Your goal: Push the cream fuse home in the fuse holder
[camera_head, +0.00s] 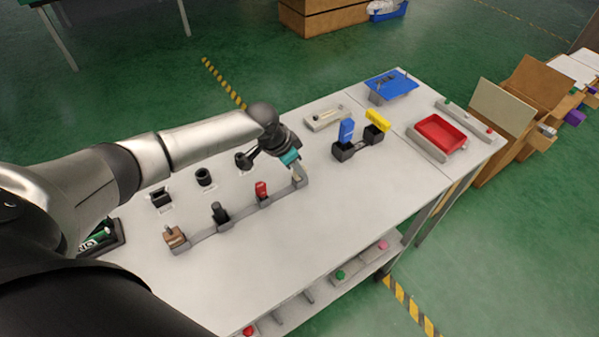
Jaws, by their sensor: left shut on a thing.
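The cream fuse (297,171) is a small, pale upright piece at the right end of a long grey fixture. It stands at the grey end block (301,182), which I take as the fuse holder. How deep it sits cannot be told at this size. My left gripper (291,159), with teal at its tip, reaches down from the upper left and is shut on the top of the cream fuse. The gripper hides the fuse's upper part. My right gripper is not in view.
Along the same fixture stand a red piece (261,190), a black piece (219,213) and a brown block (175,237). Behind are black sockets (204,177) and a pale block (326,118). To the right are blue (346,131) and yellow (378,121) pieces and a red tray (440,133). The table front is clear.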

